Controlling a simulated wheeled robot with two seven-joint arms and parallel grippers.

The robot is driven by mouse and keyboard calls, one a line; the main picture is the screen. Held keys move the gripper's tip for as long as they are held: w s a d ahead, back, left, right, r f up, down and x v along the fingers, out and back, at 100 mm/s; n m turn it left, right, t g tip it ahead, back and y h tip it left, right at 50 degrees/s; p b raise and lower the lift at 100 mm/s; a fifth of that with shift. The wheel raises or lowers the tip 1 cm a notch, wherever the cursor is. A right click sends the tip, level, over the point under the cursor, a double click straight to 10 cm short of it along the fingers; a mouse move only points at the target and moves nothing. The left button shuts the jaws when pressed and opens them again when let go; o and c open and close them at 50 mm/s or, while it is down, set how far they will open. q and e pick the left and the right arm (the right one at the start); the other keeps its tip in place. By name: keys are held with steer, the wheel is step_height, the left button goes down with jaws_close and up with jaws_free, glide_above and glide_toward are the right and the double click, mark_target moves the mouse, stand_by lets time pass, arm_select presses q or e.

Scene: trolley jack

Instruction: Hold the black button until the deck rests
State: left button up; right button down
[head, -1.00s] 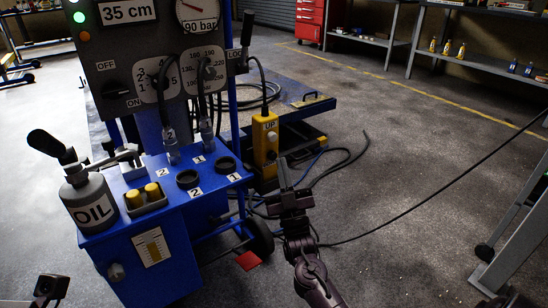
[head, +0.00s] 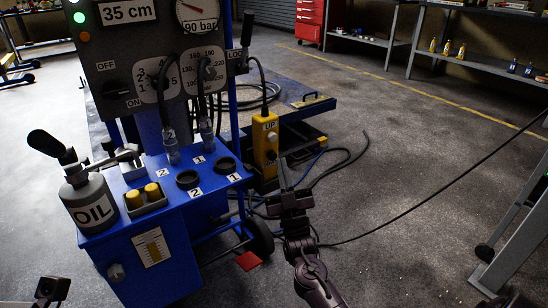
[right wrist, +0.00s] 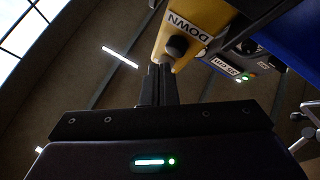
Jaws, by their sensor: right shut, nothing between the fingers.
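The yellow pendant (head: 259,148) hangs on a black cable at the right of the blue jack cart. Its light UP button shows in the head view (head: 271,137). The right wrist view shows its DOWN label and the black button (right wrist: 177,46). My right gripper (head: 283,166) is shut and empty, with its fingertips (right wrist: 161,68) at the black button. They look very close to it or touching; I cannot tell if it is pressed in. The blue deck (head: 287,94) is behind the pendant, low over the floor. My left gripper (head: 46,291) shows partly at the lower left; its fingers are unclear.
The blue cart (head: 170,250) carries an oil can (head: 90,203), black knobs and a panel with a 35 cm sign (head: 128,11) and a 90 bar gauge. Cables and hoses (head: 335,165) lie on the floor. A grey frame (head: 515,220) stands at the right.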

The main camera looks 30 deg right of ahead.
steer(key=shift+w, duration=0.15)
stand_by(0.5)
steer(key=shift+w, duration=0.25)
steer(key=shift+w+a, duration=0.1)
steer(key=shift+w, duration=0.5)
stand_by(0.8)
steer(key=shift+s, duration=0.15)
stand_by(2.0)
steer(key=shift+s+p, duration=0.35)
steer(key=shift+s, duration=0.5)
steer(key=shift+s, duration=0.1)
